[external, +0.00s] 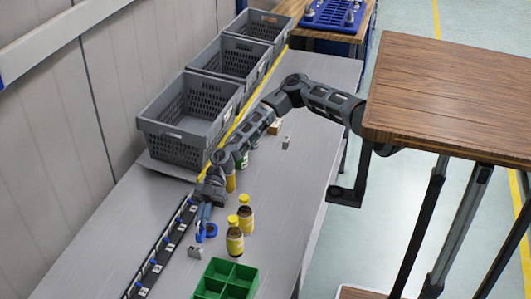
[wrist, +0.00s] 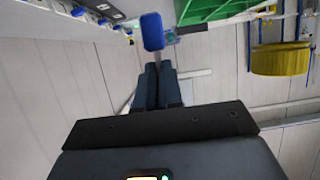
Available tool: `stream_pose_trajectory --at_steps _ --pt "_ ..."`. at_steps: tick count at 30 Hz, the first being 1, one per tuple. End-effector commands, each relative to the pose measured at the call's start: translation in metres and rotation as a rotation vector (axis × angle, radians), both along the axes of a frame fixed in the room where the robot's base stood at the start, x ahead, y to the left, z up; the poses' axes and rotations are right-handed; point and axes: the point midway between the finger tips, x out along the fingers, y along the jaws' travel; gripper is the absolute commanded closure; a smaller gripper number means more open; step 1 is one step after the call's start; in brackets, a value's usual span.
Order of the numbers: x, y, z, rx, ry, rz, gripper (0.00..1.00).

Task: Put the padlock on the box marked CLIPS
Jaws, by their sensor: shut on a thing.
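My gripper (external: 204,208) is low over the left part of the grey bench, pointing toward the front. In the wrist view its dark fingers (wrist: 152,82) are together, with a rounded blue object (wrist: 152,32) at their tips. I cannot tell for sure whether this blue object is the padlock. In the external view, blue also shows below the gripper, close to a blue ring-like thing (external: 210,231). Grey crates (external: 176,141) with small labels stand in a row at the back left. No label is readable, so I cannot tell which box is marked CLIPS.
A dark rail (external: 150,268) with blue pieces and white tags runs along the left. Yellow-capped bottles (external: 235,241) stand right of my gripper. A green divided tray (external: 243,273) is in front, and a small grey item (external: 194,252) lies nearby.

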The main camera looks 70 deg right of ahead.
Motion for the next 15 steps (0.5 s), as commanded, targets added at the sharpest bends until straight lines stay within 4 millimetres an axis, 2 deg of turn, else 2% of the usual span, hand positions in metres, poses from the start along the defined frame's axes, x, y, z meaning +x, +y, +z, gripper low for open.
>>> stream_pose_trajectory --at_steps 10,13,15 --pt "-0.001 -0.005 0.009 0.0 -0.002 0.001 1.0" --pt "0.0 -0.006 0.025 -0.001 -0.004 0.001 1.0" --pt "0.0 -0.006 0.044 -0.002 -0.005 0.001 1.0"
